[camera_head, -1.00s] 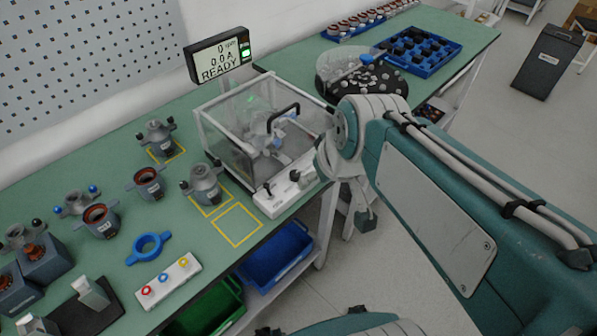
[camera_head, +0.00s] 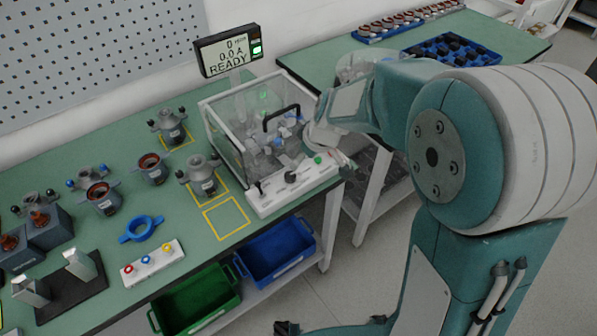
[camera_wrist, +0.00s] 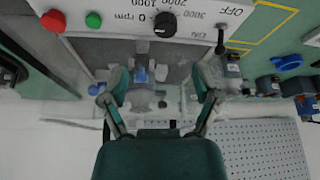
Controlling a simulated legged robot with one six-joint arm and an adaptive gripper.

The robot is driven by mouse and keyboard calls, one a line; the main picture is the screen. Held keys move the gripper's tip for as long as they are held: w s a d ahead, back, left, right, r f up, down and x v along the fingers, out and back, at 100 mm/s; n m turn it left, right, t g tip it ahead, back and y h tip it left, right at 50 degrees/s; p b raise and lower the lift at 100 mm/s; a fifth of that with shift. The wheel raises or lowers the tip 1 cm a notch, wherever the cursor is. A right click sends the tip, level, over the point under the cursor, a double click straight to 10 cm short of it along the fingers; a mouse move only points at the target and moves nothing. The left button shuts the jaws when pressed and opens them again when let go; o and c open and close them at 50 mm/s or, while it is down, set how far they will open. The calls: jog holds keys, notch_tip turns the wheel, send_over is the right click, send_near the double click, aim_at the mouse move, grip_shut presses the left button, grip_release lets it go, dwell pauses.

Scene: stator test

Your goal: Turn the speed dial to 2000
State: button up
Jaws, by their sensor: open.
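The speed dial (camera_head: 291,177) is a black knob on the white control panel (camera_head: 270,205) at the front of the clear test enclosure (camera_head: 228,140). In the wrist view the dial (camera_wrist: 165,24) is at the top, with labels 0 rpm, 1000, 2000 and 3000 around it. I cannot clearly read its pointer. My gripper (camera_wrist: 158,98) is open and empty, its fingers apart and away from the dial in that picture. In the head view my wrist is by the enclosure's right side. The display (camera_head: 228,52) reads 0 rpm, 0.0 A, READY.
A green button (camera_wrist: 93,20) and red button (camera_wrist: 53,21) sit beside the dial; a lever switch (camera_wrist: 220,43) is on its other side. The enclosure has a black handle (camera_head: 282,113). Several motor parts stand on the green bench to the left.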

aim_at(290, 174)
jog(key=x, duration=0.9)
jog(key=shift+a+r, duration=0.1)
jog(key=shift+a, duration=0.3)
jog(key=shift+d+f, duration=0.15)
jog(key=shift+f, duration=0.15)
jog(key=shift+w, duration=0.1)
jog(key=shift+a, duration=0.3)
jog(key=shift+c, duration=0.7)
jog(key=shift+a, duration=0.15)
jog(key=c, duration=0.6)
grip_shut()
jog(key=shift+f, duration=0.1)
